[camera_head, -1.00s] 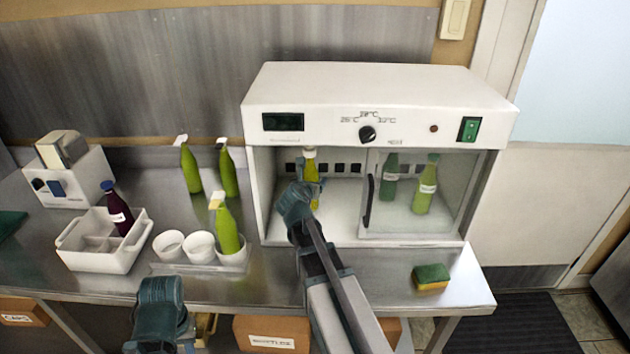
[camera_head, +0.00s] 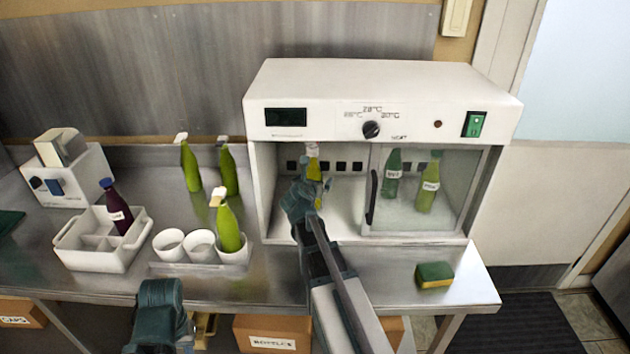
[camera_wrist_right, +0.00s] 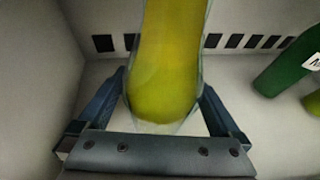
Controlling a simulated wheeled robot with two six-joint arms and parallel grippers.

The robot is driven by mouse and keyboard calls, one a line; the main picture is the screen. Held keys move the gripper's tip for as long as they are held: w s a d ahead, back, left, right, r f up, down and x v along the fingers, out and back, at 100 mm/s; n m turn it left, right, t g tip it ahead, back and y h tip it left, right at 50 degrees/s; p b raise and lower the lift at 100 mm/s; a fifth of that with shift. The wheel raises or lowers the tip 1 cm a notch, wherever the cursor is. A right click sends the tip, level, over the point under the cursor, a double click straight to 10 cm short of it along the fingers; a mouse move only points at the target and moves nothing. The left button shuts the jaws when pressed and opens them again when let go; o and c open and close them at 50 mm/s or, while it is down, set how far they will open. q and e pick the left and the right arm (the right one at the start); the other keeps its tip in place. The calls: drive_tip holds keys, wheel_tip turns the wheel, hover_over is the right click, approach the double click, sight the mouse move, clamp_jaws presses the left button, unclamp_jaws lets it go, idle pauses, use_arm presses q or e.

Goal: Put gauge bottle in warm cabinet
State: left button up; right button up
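The warm cabinet (camera_head: 380,88) is a white box with a dial, a small display and a green switch. Its left side is open, and a glass pane with a dark handle covers the right side. A yellow-green bottle with a pale cap (camera_head: 313,168) is upright inside the open left part. I cannot read a label that names it the gauge bottle. My right gripper (camera_head: 303,192) reaches in, and its fingers (camera_wrist_right: 165,90) sit against both sides of the bottle (camera_wrist_right: 165,70). My left gripper (camera_head: 160,300) hangs in front of the bench; its fingers are unclear.
Two labelled green bottles (camera_head: 427,188) stand behind the glass. A sponge (camera_head: 434,276) lies at the bench's front right. A holder of white cups (camera_head: 200,245) with one green bottle, a white caddy (camera_head: 100,255) with a dark bottle, and two more green bottles (camera_head: 191,168) stand left.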

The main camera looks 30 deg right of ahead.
drive_tip(key=shift+r, duration=0.3)
drive_tip(key=p+v, duration=0.5)
drive_tip(key=v, duration=0.7)
drive_tip(key=shift+f, duration=0.15)
